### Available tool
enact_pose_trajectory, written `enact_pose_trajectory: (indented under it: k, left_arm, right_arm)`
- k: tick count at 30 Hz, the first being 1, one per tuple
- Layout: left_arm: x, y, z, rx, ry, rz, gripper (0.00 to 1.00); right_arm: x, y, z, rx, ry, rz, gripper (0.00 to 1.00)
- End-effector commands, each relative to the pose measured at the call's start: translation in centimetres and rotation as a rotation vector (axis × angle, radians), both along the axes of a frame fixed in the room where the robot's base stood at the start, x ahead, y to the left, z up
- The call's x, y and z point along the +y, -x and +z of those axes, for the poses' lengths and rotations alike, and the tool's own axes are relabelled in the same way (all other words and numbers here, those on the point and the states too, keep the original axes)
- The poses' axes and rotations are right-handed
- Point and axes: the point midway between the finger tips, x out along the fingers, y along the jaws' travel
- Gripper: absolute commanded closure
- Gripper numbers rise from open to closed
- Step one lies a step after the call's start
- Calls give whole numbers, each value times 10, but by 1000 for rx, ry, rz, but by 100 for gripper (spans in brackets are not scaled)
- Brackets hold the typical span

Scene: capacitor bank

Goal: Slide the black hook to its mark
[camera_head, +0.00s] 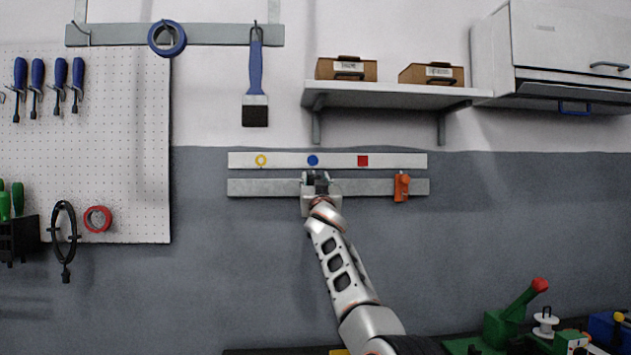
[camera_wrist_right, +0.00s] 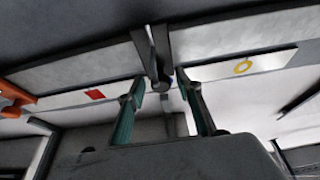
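The black hook (camera_wrist_right: 160,62) hangs on the grey rail (camera_head: 258,187), seen close up in the right wrist view. In the head view my right gripper (camera_head: 316,178) is at the rail and mostly covers the hook. In the right wrist view my right gripper (camera_wrist_right: 160,82) has its two teal fingers apart, one on each side of the hook's lower end, with gaps showing. The white strip above the rail bears a yellow ring (camera_head: 261,160), a blue disc (camera_head: 313,160) and a red square (camera_head: 363,160). The hook is roughly below the blue disc. My left gripper is out of view.
An orange hook (camera_head: 401,187) sits on the same rail to the right. A shelf (camera_head: 400,95) with two boxes is above. A paint brush (camera_head: 256,80) hangs above the strip. The rail between my gripper and the orange hook is clear, as is its left part.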

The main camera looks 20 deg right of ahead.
Motion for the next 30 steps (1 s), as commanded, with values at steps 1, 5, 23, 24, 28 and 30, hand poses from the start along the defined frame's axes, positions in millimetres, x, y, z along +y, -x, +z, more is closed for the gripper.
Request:
enact_pose_trajectory:
  k: [1, 5, 23, 24, 28, 30]
  left_arm:
    - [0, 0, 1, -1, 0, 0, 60]
    - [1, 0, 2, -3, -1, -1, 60]
    - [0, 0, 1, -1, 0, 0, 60]
    - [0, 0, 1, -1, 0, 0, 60]
    - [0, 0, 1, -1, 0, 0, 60]
    - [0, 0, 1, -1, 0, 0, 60]
  right_arm:
    - [1, 0, 0, 0, 0, 1, 65]
    - [1, 0, -1, 1, 0, 2, 65]
    - [9, 30, -15, 0, 0, -2, 65]
    - [10, 34, -16, -1, 0, -2, 65]
    - [14, 47, -21, 0, 1, 2, 65]
    - [16, 53, -24, -1, 0, 0, 65]
